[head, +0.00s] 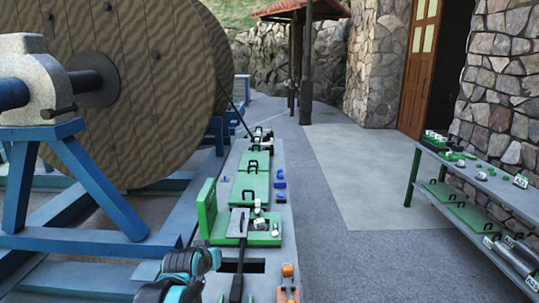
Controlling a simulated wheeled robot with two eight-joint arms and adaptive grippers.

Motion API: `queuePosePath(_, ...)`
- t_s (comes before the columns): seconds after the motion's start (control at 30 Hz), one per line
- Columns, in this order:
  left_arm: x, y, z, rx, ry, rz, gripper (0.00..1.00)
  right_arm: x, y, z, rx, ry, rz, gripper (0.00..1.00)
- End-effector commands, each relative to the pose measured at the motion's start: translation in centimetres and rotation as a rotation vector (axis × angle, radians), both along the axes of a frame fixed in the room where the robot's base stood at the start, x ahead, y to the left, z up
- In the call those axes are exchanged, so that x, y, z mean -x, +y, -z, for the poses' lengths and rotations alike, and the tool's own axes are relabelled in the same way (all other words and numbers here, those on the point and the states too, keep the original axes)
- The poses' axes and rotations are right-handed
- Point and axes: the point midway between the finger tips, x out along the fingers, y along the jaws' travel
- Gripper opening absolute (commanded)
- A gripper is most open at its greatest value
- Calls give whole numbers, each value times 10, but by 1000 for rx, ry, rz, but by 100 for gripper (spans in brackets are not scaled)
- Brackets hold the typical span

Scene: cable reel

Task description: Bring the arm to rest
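Neither my left nor my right gripper can be made out in the head view. Teal and black rounded parts show at the bottom left edge, and they look like links of my arm; no fingertips show on them. A big wooden cable reel (140,75) stands at the left on a blue steel frame (85,170). A narrow grey bench (290,217) runs away from me beside it.
A two-level shelf (440,205) stands at right. Grey floor (350,225) between is clear.

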Motion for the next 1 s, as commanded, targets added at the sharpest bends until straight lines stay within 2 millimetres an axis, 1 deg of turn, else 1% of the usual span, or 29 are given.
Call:
queuePosePath(0.03,32,2,1,-11,28,3,0,0,0,0,0,0,0,49)
queuePosePath(0.07,49,3,3,-18,47,5,0,0,0,0,0,0,0,49)
queuePosePath(0.1,71,5,6,-28,70,8,0,0,0,0,0,0,0,49)
queuePosePath(0.17,105,7,14,-41,106,12,0,0,0,0,0,0,0,49)
queuePosePath(0.2,128,8,20,-50,129,15,0,0,0,0,0,0,0,49)
queuePosePath(0.27,161,11,31,-65,165,20,0,0,0,0,0,0,0,49)
queuePosePath(0.3,182,12,39,-73,187,22,0,0,0,0,0,0,0,49)
queuePosePath(0.4,227,15,60,-90,239,27,0,0,0,0,0,0,0,49)
queuePosePath(0.5,260,18,79,-105,277,30,0,0,0,0,0,0,0,49)
queuePosePath(0.6,279,20,91,-113,302,33,0,0,0,0,0,0,0,49)
queuePosePath(0.7,288,20,97,-117,314,34,0,0,0,0,0,0,0,49)
queuePosePath(1.0,289,20,98,-117,315,34,0,0,0,0,0,0,0,49)
